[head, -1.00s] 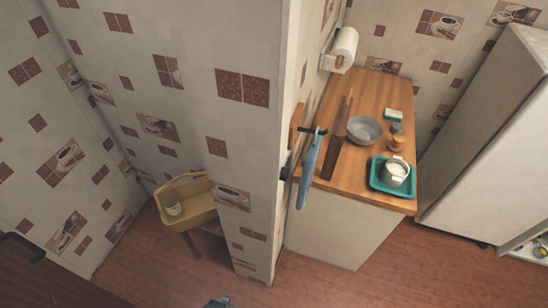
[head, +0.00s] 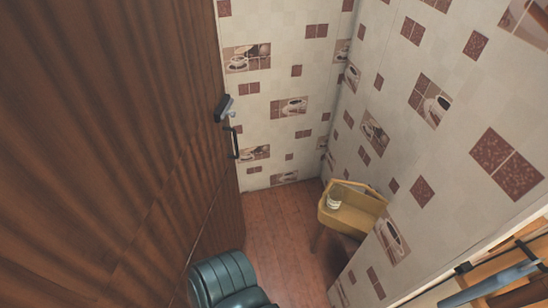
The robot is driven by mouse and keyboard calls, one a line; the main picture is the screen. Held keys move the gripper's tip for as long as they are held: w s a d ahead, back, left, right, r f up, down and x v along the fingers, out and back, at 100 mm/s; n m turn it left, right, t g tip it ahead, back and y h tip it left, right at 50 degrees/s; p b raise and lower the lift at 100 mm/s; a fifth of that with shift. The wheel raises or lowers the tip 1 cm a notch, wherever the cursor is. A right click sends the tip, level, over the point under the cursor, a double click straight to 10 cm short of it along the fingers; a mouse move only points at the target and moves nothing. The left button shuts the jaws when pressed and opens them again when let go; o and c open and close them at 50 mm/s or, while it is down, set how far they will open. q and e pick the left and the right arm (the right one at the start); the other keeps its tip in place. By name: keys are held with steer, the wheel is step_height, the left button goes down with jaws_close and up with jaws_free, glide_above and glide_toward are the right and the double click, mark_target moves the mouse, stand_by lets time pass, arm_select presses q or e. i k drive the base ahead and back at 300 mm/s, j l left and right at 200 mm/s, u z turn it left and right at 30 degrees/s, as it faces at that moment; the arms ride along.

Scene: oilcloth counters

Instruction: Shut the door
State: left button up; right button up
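A tall brown door (head: 130,130) with vertical grooves fills the left side of the head view. A dark upright bar handle (head: 234,142) is near its right edge. A small grey and black fitting (head: 223,107) sticks out just above the handle. Patterned wall shows beyond the door's right edge. I cannot tell whether the door is fully closed or how far it stands ajar. Neither of my grippers is in view, and nothing is seen touching the door or handle.
A dark green ribbed, padded object (head: 225,280) is at the bottom centre, close to the door. A yellow stand (head: 352,212) holding a pale cup (head: 334,201) is against the wall. Wooden floor (head: 275,225) is clear between door and stand. A counter corner shows lower right.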

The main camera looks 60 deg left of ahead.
mark_target(119, 176)
steer(key=u, duration=2.95)
